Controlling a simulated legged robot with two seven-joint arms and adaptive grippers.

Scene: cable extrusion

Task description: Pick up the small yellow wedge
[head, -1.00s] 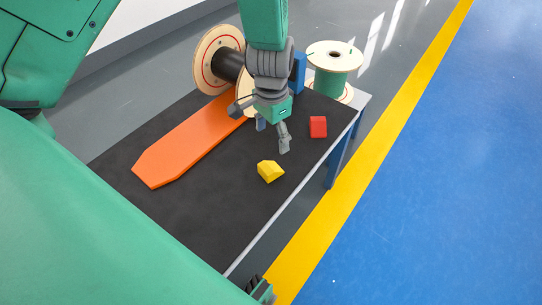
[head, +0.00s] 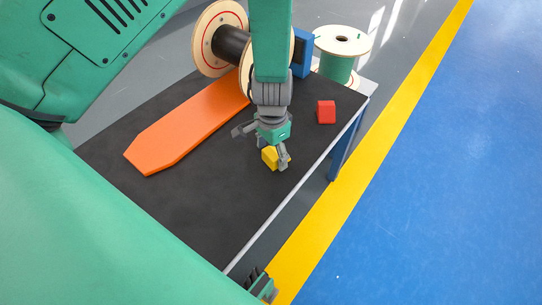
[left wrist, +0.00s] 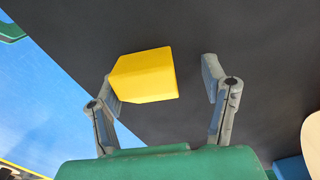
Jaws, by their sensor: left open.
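The small yellow wedge (head: 270,157) lies on the black table top (head: 215,200), partly hidden behind a finger in the head view. My left gripper (head: 263,152) is open just over it. In the left wrist view the wedge (left wrist: 143,76) shows between the two spread fingers of the left gripper (left wrist: 162,88), nearer the left finger, with a gap to the right finger. I cannot tell whether the left finger touches it. A piece of my right gripper (head: 262,286) shows at the bottom edge of the head view; its fingers are not clear.
A red block (head: 326,112) lies right of the gripper near the table's edge. An orange flat piece (head: 185,130) lies to the left. A wooden spool with a black core (head: 231,45), a blue block (head: 303,50) and a green spool (head: 337,68) stand at the back.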

